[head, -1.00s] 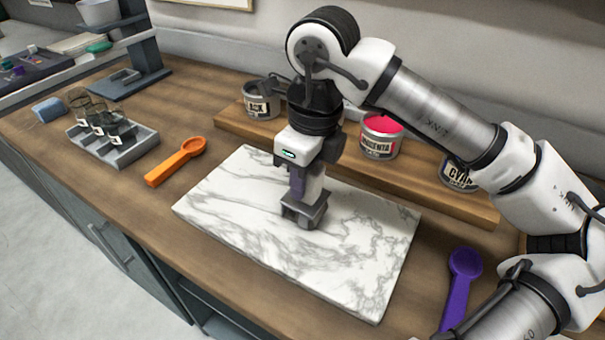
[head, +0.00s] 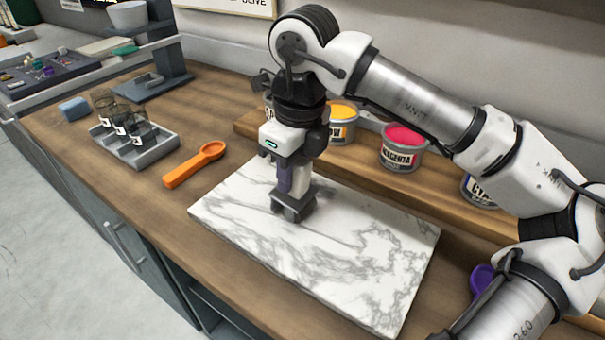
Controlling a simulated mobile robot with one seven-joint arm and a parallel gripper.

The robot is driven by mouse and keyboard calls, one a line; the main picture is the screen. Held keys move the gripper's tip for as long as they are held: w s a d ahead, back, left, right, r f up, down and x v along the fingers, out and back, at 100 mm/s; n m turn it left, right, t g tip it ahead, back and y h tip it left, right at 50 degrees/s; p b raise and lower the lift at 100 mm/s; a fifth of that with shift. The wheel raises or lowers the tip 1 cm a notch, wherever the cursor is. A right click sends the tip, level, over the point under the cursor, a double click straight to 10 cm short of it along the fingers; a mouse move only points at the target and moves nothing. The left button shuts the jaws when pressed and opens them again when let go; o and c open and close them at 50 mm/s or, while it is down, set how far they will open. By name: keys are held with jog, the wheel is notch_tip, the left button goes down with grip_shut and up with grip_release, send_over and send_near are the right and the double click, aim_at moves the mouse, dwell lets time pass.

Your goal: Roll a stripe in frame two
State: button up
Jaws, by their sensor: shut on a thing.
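My gripper (head: 292,182) is shut on a small roller tool (head: 293,206), with a purple handle part between the fingers and a grey head below. The tool is upright over the left-middle part of the white marble slab (head: 390,240). I cannot tell if its head touches the slab. No coloured ink shows on the slab. A grey tray (head: 155,156) at the left holds three dark, see-through framed pieces (head: 122,126) with small white labels. Their labels are too small to read, so I cannot tell which is frame two.
An orange scoop (head: 195,164) lies left of the slab. A purple scoop (head: 482,279) is partly hidden at right.

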jog(key=shift+w+a, duration=0.3)
jog(key=shift+a, duration=0.15)
notch_tip(320, 180, up, 6)
jog(key=p, duration=0.3)
jog(key=shift+f, duration=0.1)
